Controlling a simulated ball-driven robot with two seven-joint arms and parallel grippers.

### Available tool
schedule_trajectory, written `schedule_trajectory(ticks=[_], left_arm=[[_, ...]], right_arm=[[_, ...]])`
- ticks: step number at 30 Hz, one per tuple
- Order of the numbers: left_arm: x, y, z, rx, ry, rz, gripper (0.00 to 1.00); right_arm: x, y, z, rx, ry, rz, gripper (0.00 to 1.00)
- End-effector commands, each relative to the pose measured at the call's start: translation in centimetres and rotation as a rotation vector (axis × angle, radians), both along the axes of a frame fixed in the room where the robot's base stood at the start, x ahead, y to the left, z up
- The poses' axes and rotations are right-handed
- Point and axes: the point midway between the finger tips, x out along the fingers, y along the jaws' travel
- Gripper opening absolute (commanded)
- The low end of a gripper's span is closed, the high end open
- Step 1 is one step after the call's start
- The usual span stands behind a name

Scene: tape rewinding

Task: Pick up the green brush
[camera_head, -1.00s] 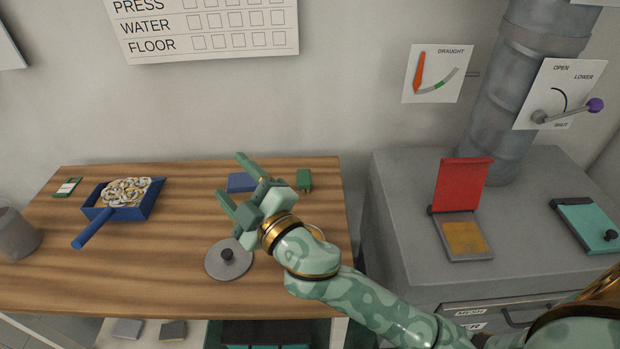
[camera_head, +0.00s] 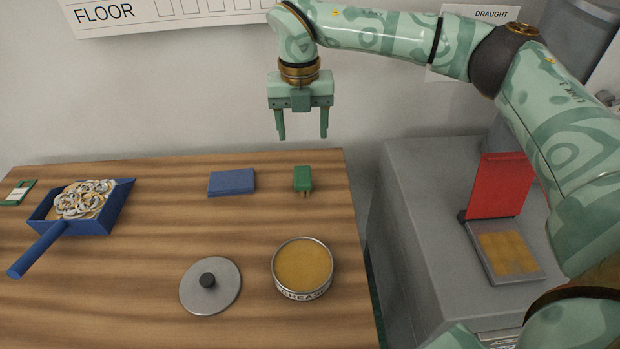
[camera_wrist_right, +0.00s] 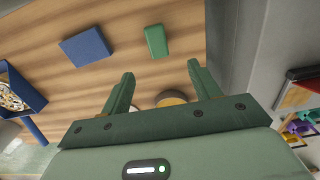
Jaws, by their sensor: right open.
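The green brush (camera_head: 302,179) is a small green block with short bristles showing at its lower edge. It stands on the wooden table near the back right corner. It also shows in the right wrist view (camera_wrist_right: 156,41), beyond the fingertips. My right gripper (camera_head: 303,137) is open and empty, fingers pointing down, in the air above and behind the brush in the head view. In the right wrist view its two fingers (camera_wrist_right: 160,78) are spread apart, with the brush between and past their tips. My left gripper is not in view.
A blue block (camera_head: 232,182) lies left of the brush. An open grease tin (camera_head: 303,268) and a grey lid (camera_head: 211,287) stand nearer the front. A blue dustpan (camera_head: 98,220) holds pale curls. A grey cabinet (camera_head: 415,185) with a red flap (camera_head: 500,185) is to the right.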

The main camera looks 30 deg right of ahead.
Motion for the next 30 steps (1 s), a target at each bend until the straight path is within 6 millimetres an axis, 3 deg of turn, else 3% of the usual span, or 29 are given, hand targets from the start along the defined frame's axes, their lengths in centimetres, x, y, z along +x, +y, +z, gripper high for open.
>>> schedule_trajectory(ticks=[3, 9, 17, 25, 30], left_arm=[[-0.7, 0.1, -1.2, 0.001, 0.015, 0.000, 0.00], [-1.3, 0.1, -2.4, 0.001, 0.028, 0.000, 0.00], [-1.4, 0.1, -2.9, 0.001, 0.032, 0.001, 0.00], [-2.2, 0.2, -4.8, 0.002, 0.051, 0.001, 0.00], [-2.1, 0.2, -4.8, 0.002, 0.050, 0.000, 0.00]], right_arm=[[0.0, 0.1, -3.8, 0.002, 0.008, 0.003, 0.62], [0.0, 0.1, -8.0, 0.004, 0.006, 0.004, 0.62], [0.1, 0.1, -9.8, 0.004, 0.002, 0.005, 0.62], [0.3, 0.2, -14.2, 0.004, 0.007, 0.006, 0.62], [0.3, 0.2, -14.5, 0.005, 0.001, 0.007, 0.62]])
